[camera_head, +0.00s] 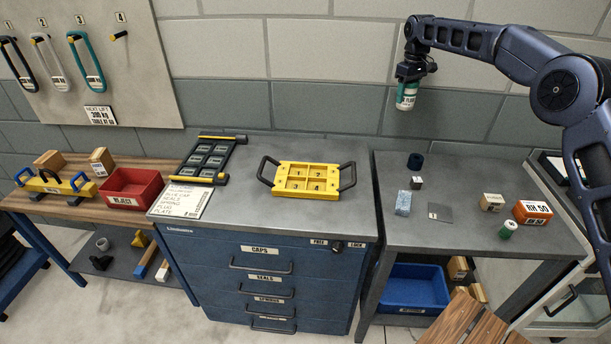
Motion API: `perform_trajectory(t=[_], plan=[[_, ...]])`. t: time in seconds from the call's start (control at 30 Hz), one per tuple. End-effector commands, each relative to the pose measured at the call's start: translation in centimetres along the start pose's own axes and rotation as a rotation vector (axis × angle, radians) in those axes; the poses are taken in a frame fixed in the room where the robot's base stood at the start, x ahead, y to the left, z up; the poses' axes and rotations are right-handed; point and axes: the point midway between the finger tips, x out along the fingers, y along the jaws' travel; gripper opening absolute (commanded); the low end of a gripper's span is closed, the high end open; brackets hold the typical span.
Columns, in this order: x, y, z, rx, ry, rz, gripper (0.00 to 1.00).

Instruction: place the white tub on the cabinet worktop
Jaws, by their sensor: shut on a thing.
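The white tub (406,96), with a teal-green band and a label, hangs in my gripper (410,80) at the upper right. The gripper is shut on its upper part, which is partly hidden. The tub looks roughly upright and is held in the air in front of the wall, above the right-hand grey table. The cabinet worktop (250,218) is the grey top of the blue drawer cabinet, to the left of and below the gripper.
On the worktop are a yellow numbered tray (306,193) with black handles, a black rack (209,158) and a printed sheet (184,201); its front right is bare. The right table (460,180) holds several small blocks and an orange box (532,212). A red bin (131,190) stands left.

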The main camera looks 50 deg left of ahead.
Motion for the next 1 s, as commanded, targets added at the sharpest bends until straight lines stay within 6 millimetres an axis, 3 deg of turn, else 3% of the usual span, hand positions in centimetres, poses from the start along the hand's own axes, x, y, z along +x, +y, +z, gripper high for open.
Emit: perform_trajectory(t=[0.03, 0.2, 0.5, 0.63, 0.77, 1.0], plan=[[-0.1, -2.1, -1.2, -0.014, 0.001, 0.000, 0.14], [-0.7, -8.5, -4.4, -0.044, 0.002, 0.000, 0.14], [-1.4, -18.5, -8.0, -0.088, 0.002, -0.001, 0.14], [-1.6, -21.0, -8.7, -0.099, 0.003, -0.001, 0.14], [-1.5, -22.1, -9.0, -0.102, 0.001, -0.001, 0.14], [2.0, -22.4, -9.0, -0.103, -0.002, -0.002, 0.14]])
